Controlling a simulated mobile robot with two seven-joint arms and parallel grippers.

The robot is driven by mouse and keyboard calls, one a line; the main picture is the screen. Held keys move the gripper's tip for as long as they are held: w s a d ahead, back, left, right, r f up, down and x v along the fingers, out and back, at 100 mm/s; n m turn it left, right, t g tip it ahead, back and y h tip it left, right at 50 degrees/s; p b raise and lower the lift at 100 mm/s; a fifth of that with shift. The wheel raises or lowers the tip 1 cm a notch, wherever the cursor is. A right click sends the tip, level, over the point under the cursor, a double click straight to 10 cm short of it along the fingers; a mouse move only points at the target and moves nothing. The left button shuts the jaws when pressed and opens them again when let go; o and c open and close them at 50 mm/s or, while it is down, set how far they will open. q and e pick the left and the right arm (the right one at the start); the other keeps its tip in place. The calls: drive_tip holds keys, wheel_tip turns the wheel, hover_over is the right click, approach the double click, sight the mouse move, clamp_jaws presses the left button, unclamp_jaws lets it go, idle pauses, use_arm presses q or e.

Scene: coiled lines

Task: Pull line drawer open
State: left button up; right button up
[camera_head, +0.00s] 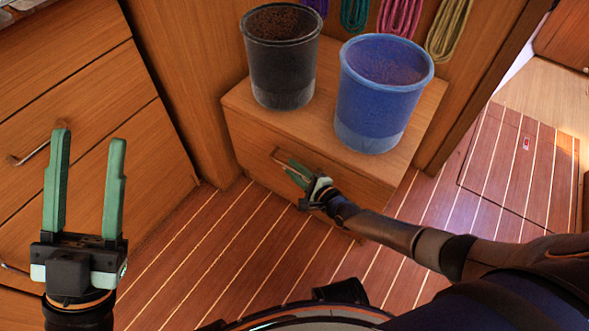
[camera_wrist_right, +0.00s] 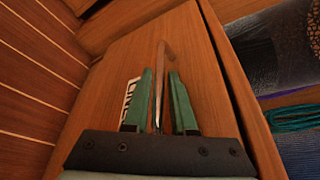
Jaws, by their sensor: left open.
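The line drawer (camera_head: 245,140) is the wooden front of the low box under two buckets, and it looks shut. Its metal handle (camera_head: 277,154) is partly hidden by my right gripper (camera_head: 291,168). In the right wrist view the drawer front (camera_wrist_right: 200,60) carries a white label (camera_wrist_right: 129,95), partly covered by a finger. There the handle bar (camera_wrist_right: 160,60) runs between the two green fingers of my right gripper (camera_wrist_right: 161,76), with narrow gaps on both sides, so the fingers are open around it. My left gripper (camera_head: 88,145) is open and empty at the left.
A black bucket (camera_head: 282,80) and a blue bucket (camera_head: 375,100) stand on top of the box. Coiled lines (camera_head: 400,15) hang behind them. A wooden cabinet with drawers (camera_head: 130,160) is at the left. The striped floor (camera_head: 220,240) before the drawer is clear.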

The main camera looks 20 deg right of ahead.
clamp_jaws()
idle(1.0)
